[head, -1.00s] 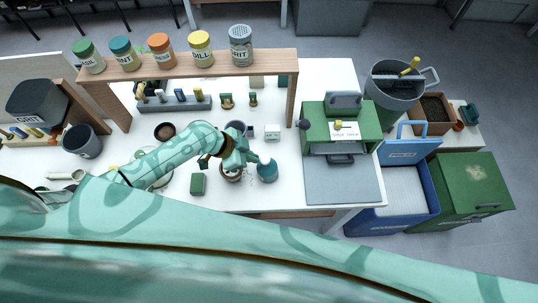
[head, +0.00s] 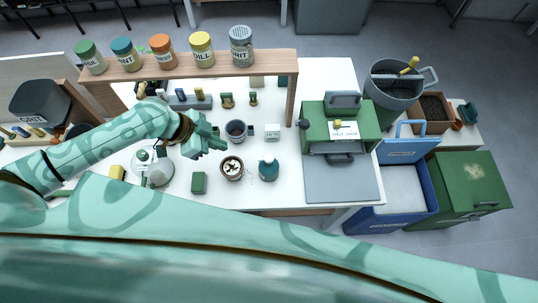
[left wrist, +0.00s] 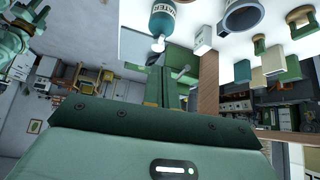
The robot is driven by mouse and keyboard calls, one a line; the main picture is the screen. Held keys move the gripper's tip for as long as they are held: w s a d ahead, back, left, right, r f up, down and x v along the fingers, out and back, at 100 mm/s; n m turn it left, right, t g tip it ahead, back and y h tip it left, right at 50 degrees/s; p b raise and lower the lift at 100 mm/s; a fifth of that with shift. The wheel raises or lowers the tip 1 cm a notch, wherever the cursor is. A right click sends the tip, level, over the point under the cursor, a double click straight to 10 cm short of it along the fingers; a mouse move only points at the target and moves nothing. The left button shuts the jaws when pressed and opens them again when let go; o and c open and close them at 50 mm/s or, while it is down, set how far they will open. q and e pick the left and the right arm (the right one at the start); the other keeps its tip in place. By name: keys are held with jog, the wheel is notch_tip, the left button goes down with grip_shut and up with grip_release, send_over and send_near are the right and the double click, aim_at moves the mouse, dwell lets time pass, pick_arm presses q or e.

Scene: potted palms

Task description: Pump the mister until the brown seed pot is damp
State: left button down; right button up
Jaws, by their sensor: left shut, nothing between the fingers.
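The mister (head: 268,172) is a teal bottle with a pale top, upright on the white table. It also shows in the left wrist view (left wrist: 162,20), with its white nozzle hanging into the picture. The brown seed pot (head: 232,177) stands just left of it, with dark soil and pale bits inside; I cannot tell how damp the soil is. My left gripper (head: 221,146) is shut and empty, above and left of the pot, apart from the mister. Its fingers also show in the left wrist view (left wrist: 165,88). My right gripper is out of view.
A grey mug (head: 236,132) stands behind the pot, and a small white box (head: 272,132) to its right. A green block (head: 198,183) lies left of the pot. A wooden shelf (head: 200,76) with labelled jars spans the back. A green oven-like box (head: 340,127) stands right.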

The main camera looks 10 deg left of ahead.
pick_arm(q)
jog(key=shift+v, duration=1.6)
dwell(0.3)
